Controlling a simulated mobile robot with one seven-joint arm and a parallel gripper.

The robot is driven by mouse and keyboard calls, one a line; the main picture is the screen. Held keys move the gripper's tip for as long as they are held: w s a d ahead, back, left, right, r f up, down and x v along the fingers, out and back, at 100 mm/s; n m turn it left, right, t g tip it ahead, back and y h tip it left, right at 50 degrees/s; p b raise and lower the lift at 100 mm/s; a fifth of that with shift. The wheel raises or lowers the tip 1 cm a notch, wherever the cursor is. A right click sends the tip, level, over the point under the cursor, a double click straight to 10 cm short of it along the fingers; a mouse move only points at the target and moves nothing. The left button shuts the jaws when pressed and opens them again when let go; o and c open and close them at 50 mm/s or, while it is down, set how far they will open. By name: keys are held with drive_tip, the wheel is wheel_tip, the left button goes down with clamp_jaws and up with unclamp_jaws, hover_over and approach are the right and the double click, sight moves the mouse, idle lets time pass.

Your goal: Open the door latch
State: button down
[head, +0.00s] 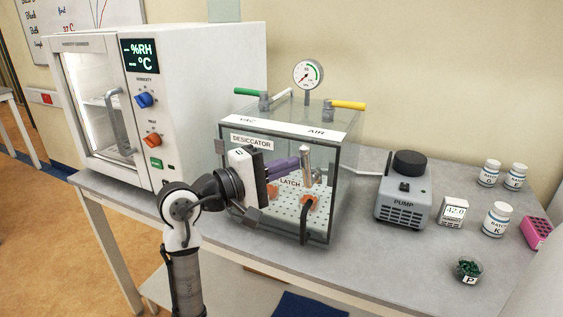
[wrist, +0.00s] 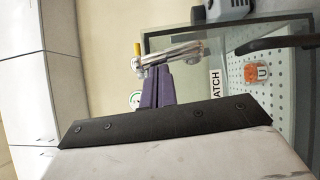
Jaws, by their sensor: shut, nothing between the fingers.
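The desiccator is a clear box (head: 345,150) on the bench, with its front door facing me. The door latch (head: 306,166) is a silver handle standing roughly upright above the "LATCH" label (head: 289,183). My gripper (head: 296,164) has purple fingers, closed together and empty, with their tips beside the latch on its left. In the wrist view the latch (wrist: 180,54) lies just past the fingertips (wrist: 156,70); I cannot tell whether they touch. The dark door handle (head: 304,218) is to the right of and below my gripper. My wrist hides part of the door's left side.
A white humidity chamber (head: 205,90) stands close on the left. A gauge (head: 308,74) and green (head: 247,92) and yellow (head: 348,105) valve levers top the desiccator. A pump (head: 403,200) and several bottles stand right. The bench front (head: 370,275) is bare.

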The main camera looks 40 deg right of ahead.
drive_tip(key=shift+s+d+r+m+y+p, duration=0.25)
drive_tip(key=shift+m+y+p, duration=0.15)
drive_tip(key=shift+m, duration=0.2)
drive_tip(key=shift+w, duration=0.1)
idle(0.4)
